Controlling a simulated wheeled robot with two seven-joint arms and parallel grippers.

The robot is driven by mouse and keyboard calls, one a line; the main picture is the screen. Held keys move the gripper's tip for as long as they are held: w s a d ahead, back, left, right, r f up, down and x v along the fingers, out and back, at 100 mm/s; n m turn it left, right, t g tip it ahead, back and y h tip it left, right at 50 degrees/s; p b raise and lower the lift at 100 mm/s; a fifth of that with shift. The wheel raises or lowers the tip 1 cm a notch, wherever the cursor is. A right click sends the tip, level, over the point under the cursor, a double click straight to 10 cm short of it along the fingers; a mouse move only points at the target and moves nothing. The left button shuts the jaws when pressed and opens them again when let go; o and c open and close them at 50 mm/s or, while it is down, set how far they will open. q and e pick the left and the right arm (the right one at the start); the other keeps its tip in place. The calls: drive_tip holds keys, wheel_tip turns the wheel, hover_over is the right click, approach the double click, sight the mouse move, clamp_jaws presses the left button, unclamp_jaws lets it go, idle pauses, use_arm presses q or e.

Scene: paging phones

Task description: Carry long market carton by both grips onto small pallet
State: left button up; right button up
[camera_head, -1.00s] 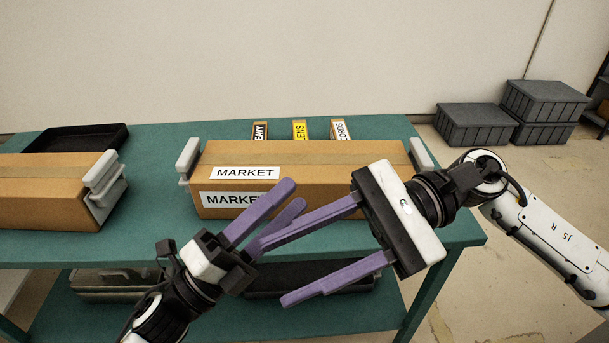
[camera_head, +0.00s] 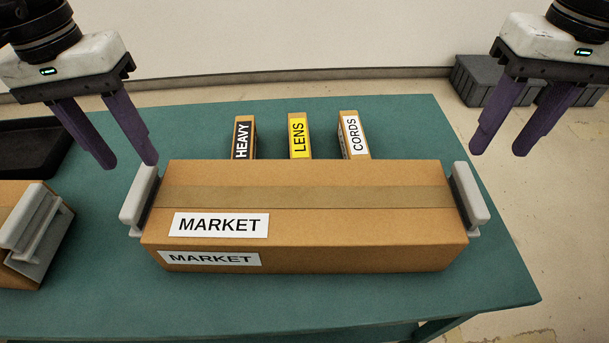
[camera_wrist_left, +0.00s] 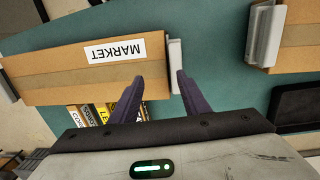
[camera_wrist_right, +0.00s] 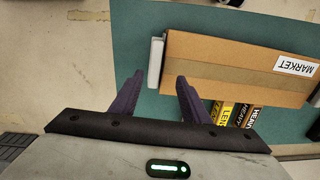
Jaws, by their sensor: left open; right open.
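The long market carton (camera_head: 310,225) lies on the green table, with two MARKET labels and a grey grip at each end. Its left grip (camera_head: 139,200) and right grip (camera_head: 469,199) are both free. My left gripper (camera_head: 131,165) is open and empty, above and just behind the left grip; in the left wrist view the fingers (camera_wrist_left: 157,85) point toward that carton end. My right gripper (camera_head: 495,152) is open and empty, above and behind the right grip; the right wrist view shows its fingers (camera_wrist_right: 157,85) near that grip (camera_wrist_right: 156,62). No small pallet is in sight.
The green table (camera_head: 350,300) carries small boxes labelled HEAVY (camera_head: 243,138), LENS (camera_head: 299,136) and CORDS (camera_head: 353,135) behind the carton. Another carton with a grey grip (camera_head: 32,228) stands at the left, with a black tray (camera_head: 30,148) behind it. Grey crates (camera_head: 480,80) stand on the floor at the back right.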

sight(137, 186)
use_arm(q)
drive_tip(key=shift+y, duration=0.5)
drive_tip(key=f, duration=0.3)
drive_tip(key=a+f, duration=0.1)
drive_tip(key=f, duration=0.2)
drive_tip(key=w+a+f, duration=0.1)
drive_tip(key=f, duration=0.2)
drive_tip(key=shift+a, duration=0.25)
use_arm(e)
drive_tip(key=f, duration=0.9)
drive_tip(key=shift+w+d+f, duration=0.35)
drive_tip(key=shift+w+f, duration=0.05)
use_arm(q)
drive_tip(key=shift+r, duration=0.1)
clamp_jaws()
use_arm(e)
clamp_jaws()
use_arm(q)
drive_tip(key=shift+r, duration=0.1)
use_arm(e)
drive_tip(key=shift+r, duration=0.15)
